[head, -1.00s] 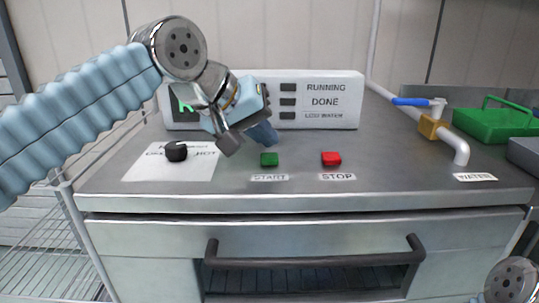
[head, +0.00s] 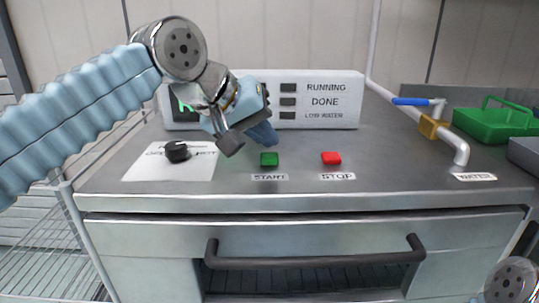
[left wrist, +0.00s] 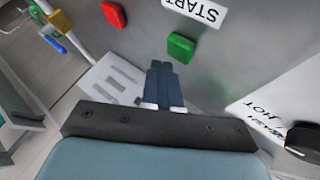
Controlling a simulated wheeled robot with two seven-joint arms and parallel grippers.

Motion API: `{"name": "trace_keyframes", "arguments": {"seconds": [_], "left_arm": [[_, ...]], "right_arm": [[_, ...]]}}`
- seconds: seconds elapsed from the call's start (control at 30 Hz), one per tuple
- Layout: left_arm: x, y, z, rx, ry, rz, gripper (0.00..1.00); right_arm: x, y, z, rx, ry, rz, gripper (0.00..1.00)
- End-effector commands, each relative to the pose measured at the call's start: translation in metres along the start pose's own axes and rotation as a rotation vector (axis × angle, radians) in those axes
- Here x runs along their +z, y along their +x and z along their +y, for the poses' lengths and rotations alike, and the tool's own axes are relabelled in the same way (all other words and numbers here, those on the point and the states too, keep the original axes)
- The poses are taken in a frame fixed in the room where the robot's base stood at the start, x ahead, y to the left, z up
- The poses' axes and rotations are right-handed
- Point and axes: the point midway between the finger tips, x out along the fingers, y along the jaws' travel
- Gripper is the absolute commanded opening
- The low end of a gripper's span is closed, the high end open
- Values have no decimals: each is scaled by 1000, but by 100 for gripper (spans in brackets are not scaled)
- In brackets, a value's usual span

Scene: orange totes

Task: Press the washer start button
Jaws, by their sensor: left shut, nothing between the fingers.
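The green start button (head: 269,159) sits on the washer's grey top above a START label (head: 270,177). It also shows in the left wrist view (left wrist: 181,47), just beyond the fingertips. The red stop button (head: 331,158) is to its right, over a STOP label, and shows at the top of the left wrist view (left wrist: 114,14). My left gripper (head: 266,136) is shut and empty, tilted down just behind and above the green button. In the left wrist view its dark blue fingers (left wrist: 163,82) are together. They appear apart from the button. My right gripper is out of view.
A black knob (head: 177,151) on a white label plate is to the left. A panel (head: 325,100) with RUNNING, DONE and LOW WATER lamps stands behind. A pipe with a blue-handled valve (head: 410,101) and a green container (head: 490,124) are at the right. A dark handle (head: 315,258) crosses the front.

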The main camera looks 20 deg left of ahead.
Motion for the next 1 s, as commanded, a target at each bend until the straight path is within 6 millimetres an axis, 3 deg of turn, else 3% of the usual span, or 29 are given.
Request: {"name": "trace_keyframes", "arguments": {"seconds": [1.0], "left_arm": [[6,9,-6,0,0,0,0]], "right_arm": [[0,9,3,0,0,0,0]]}}
